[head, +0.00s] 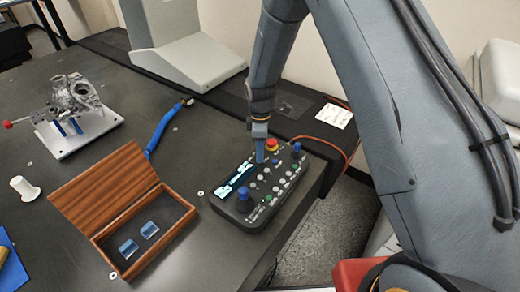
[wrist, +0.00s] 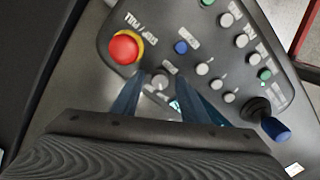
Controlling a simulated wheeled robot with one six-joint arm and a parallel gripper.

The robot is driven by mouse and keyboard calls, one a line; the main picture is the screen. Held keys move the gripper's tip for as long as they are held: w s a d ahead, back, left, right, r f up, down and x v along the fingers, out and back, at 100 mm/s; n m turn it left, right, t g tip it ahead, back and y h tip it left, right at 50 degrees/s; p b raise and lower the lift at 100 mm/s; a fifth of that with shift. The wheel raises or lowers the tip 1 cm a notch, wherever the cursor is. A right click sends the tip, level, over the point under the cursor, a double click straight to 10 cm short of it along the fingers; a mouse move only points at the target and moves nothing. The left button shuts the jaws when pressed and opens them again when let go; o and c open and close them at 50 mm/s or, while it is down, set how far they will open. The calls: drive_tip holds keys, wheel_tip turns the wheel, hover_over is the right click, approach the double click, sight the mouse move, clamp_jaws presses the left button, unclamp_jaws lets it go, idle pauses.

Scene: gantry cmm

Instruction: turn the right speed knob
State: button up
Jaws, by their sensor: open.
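The control pendant (head: 225,207) lies on the dark table, with a screen, several buttons and two blue-topped joysticks. In the wrist view, a small grey knob (wrist: 160,81) sits on the pendant face (wrist: 205,40), below and right of the red stop button (wrist: 124,48). It appears to be a speed knob, but its label is too small to read. My gripper (wrist: 160,76) is open, its blue fingers on either side of this knob; I cannot tell whether they touch it. In the head view my gripper (head: 260,161) points down at the pendant and hides the knob.
The red stop button (head: 272,144) and a blue joystick (head: 297,148) stand close to my gripper. The other joystick (head: 243,194) is at the near end. An open wooden box (head: 165,232) is left of the pendant. An orange cable (head: 340,150) runs behind.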

clamp_jaws()
